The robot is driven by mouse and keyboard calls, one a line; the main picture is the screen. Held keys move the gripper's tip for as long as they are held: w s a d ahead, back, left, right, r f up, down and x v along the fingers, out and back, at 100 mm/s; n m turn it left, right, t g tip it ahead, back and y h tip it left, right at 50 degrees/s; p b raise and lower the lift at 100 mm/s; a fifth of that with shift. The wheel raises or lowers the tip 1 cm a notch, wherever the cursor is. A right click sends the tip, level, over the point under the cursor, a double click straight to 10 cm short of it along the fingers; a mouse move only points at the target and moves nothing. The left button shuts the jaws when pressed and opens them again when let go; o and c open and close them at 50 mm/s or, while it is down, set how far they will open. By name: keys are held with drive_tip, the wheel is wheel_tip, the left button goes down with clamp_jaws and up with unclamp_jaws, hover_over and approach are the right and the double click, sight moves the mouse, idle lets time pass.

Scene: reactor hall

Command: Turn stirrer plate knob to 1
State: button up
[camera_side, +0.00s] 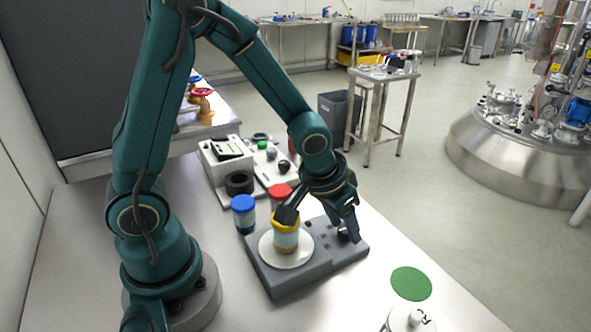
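The stirrer plate (290,280) is a dark grey slab on the table with a round white top disc (298,259). A jar with a yellow lid (286,238) stands on the disc. A dark knob (343,236) with a light part shows at the right of the plate, partly hidden by a finger; its setting cannot be read. My gripper (320,223) is over the plate with its fingers spread apart. One finger is in front of the jar's lid, and the other is close beside the knob. Whether either finger touches anything cannot be told.
A blue-lidded jar (244,213) and a red-lidded jar (279,193) stand behind the plate. A white instrument (222,157) with a black ring (239,183) is farther back. A green disc (411,283) and a white lidded object (408,320) are at front right.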

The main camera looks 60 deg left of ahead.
drive_tip(key=shift+o, duration=0.3)
drive_tip(key=shift+s+r, duration=0.15)
drive_tip(key=shift+r, duration=0.4)
drive_tip(key=shift+v, duration=2)
drive_tip(key=shift+s, duration=0.15)
